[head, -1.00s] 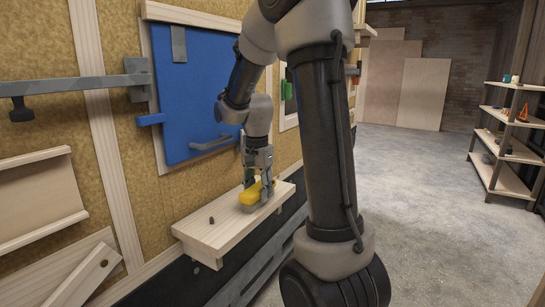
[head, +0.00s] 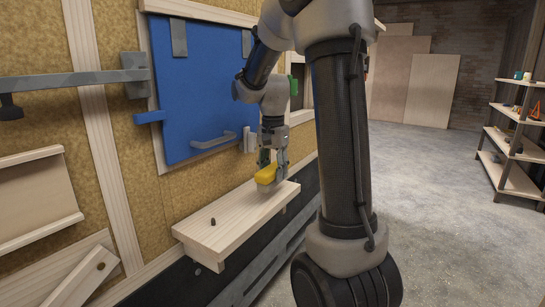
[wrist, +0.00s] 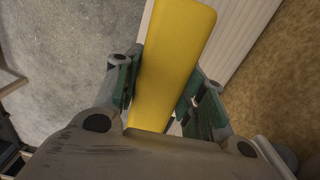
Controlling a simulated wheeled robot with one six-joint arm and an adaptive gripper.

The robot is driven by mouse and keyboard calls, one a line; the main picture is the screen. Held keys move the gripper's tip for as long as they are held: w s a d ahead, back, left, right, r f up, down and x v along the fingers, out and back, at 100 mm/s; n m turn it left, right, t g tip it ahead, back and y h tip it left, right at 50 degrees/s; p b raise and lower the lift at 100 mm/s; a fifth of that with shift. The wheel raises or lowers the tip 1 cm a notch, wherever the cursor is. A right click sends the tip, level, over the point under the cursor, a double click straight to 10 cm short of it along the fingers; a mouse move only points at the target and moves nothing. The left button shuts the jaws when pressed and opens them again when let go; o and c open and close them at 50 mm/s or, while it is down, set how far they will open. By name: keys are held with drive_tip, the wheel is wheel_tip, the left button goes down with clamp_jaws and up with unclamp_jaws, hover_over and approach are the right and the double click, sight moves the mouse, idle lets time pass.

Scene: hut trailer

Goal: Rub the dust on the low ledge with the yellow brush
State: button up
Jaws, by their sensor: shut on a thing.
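The yellow brush (head: 267,174) is held in my gripper (head: 272,168) over the far right end of the low ledge (head: 222,228). Its pale bristles point down at the ledge top; I cannot tell whether they touch it. In the wrist view the yellow brush body (wrist: 175,50) lies between the two green-padded fingers of my gripper (wrist: 163,92), which are shut on it. The bristles are hidden there. The ledge is a pale wooden board fixed low on the wall. I cannot make out the dust clearly in the head view.
A small dark peg (head: 213,221) stands on the near part of the ledge. Behind is a blue hatch (head: 195,95) with a grey handle (head: 214,141). A metal bar (head: 75,79) juts along the wall at left. Open floor (head: 430,220) lies right, with a shelf rack (head: 508,150) beyond.

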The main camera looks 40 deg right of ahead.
drive_tip(key=shift+r, duration=2.3)
drive_tip(key=shift+s, duration=0.1)
